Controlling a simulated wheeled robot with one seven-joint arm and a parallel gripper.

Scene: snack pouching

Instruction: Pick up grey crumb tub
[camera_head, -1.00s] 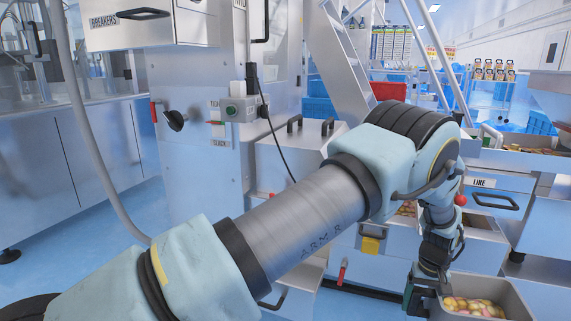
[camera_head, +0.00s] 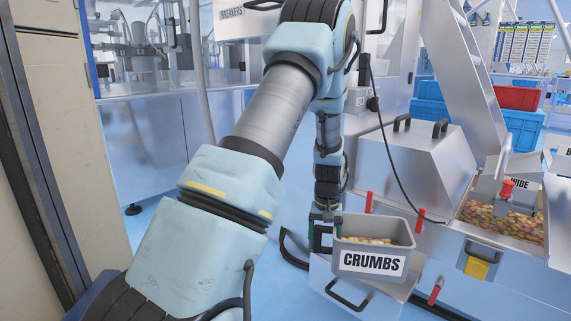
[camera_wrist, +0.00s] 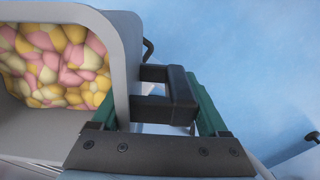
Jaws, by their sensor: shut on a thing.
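The grey crumb tub (camera_head: 376,249) has a white CRUMBS label on its front and stands roughly level at the end of my arm. It holds pink, yellow and cream pieces, seen close at the left of the wrist view, inside the tub's grey wall (camera_wrist: 122,60). My gripper (camera_head: 323,226) is at the tub's left end. In the wrist view, my gripper (camera_wrist: 158,108) is shut on the tub's dark side handle (camera_wrist: 168,88), with a green finger on each side. The tub's underside is hidden.
A pale box or drawer with a dark handle (camera_head: 347,294) is below the tub; I cannot tell whether they touch. A steel machine with a bin of sweets (camera_head: 500,215) stands to the right. A beige cabinet (camera_head: 75,140) is close at left. Blue floor is open between.

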